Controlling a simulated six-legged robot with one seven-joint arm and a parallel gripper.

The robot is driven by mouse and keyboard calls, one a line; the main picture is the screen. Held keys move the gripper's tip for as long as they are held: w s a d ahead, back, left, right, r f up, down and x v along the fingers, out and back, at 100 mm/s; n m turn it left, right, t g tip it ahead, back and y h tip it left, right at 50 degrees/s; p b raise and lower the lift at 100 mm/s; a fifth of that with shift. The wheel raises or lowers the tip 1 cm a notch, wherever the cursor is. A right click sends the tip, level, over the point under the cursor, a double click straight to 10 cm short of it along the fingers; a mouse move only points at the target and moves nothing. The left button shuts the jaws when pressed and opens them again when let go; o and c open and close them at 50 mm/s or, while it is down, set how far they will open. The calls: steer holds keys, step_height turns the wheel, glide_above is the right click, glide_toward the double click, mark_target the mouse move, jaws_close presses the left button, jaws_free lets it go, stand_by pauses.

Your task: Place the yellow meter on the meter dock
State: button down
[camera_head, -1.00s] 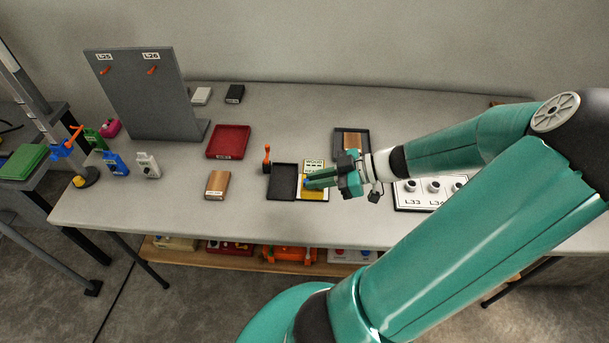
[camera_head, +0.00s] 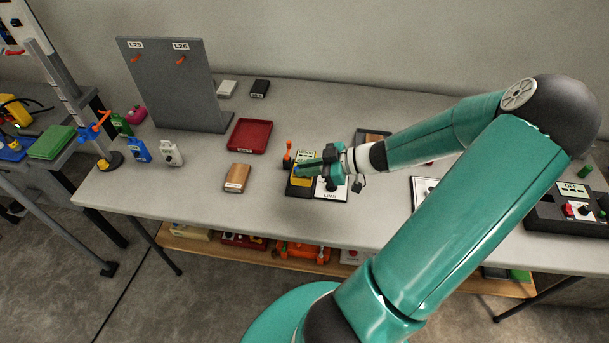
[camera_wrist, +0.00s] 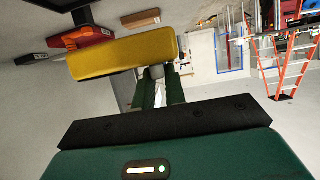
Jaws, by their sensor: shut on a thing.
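The yellow meter (camera_head: 301,181), with a pale display on its face, is between the fingers of my gripper (camera_head: 300,170), which is shut on it. In the wrist view the meter (camera_wrist: 120,54) shows as a long yellow side at the fingertips. The meter dock (camera_head: 331,190) is a flat plate with a white labelled part on the right. The meter is over the dock's dark left part and mostly hides it. I cannot tell whether the meter rests on the dock or is just above it. My gripper covers part of both.
An orange-handled thing (camera_head: 288,156) stands close to the meter's left. A wooden block (camera_head: 237,178) and a red tray (camera_head: 249,135) lie further left. A dark tray (camera_head: 372,136) lies behind my wrist. The table between the block and the dock is clear.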

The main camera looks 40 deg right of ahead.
steer(key=w+f, duration=0.1)
steer(key=w+d+f, duration=0.1)
steer(key=f, duration=0.1)
steer(key=w+d+f, duration=0.1)
steer(key=f, duration=0.1)
steer(key=shift+w+d, duration=0.1)
steer(key=shift+w+f, duration=0.1)
steer(key=shift+f, duration=1.45)
steer(key=shift+f, duration=0.15)
steer(key=c, duration=1.5)
jaws_free()
steer(key=shift+d, duration=0.1)
steer(key=shift+o, duration=0.2)
